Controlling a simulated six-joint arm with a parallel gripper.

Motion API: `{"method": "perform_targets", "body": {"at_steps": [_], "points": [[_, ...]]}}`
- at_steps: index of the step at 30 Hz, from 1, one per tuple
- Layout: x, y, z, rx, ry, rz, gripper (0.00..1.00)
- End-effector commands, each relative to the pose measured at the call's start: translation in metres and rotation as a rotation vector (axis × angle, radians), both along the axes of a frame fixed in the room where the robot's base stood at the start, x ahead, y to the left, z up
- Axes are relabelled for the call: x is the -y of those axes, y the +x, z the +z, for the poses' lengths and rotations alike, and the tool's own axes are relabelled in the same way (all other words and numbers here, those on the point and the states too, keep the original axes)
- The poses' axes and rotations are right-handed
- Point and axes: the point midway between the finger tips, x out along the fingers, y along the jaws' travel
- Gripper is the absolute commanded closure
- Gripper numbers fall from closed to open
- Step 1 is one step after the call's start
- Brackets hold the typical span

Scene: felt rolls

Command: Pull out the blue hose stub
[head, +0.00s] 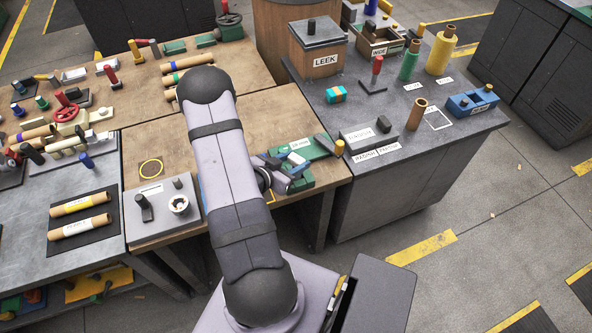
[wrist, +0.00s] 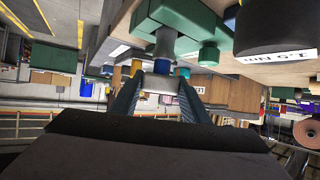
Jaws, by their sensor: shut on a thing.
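The green block (head: 312,149) with a white label stands on the wooden bench in the head view. In the wrist view the green block (wrist: 185,18) is at the top, with a grey fitting (wrist: 165,43) projecting from it. The blue hose stub (wrist: 162,67) shows as a short blue band just below this fitting, in line with it. I cannot tell how deep it sits. My gripper (wrist: 160,88) is shut on the stub, one finger on each side, with a pale grey part between the fingers. In the head view my arm partly hides my gripper (head: 284,178).
A second green knob-like part (wrist: 208,54) is close beside the fitting, and a dark labelled cylinder (wrist: 275,28) is to its right. A grey plate with a cup (head: 178,205) lies left of my arm. A grey cabinet (head: 400,165) stands to the right.

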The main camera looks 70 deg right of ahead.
Motion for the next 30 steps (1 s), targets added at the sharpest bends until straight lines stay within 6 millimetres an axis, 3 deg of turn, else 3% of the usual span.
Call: {"method": "perform_targets", "body": {"at_steps": [30], "points": [[0.0,0.0,0.056,0.0,0.0,0.0,1.0]]}}
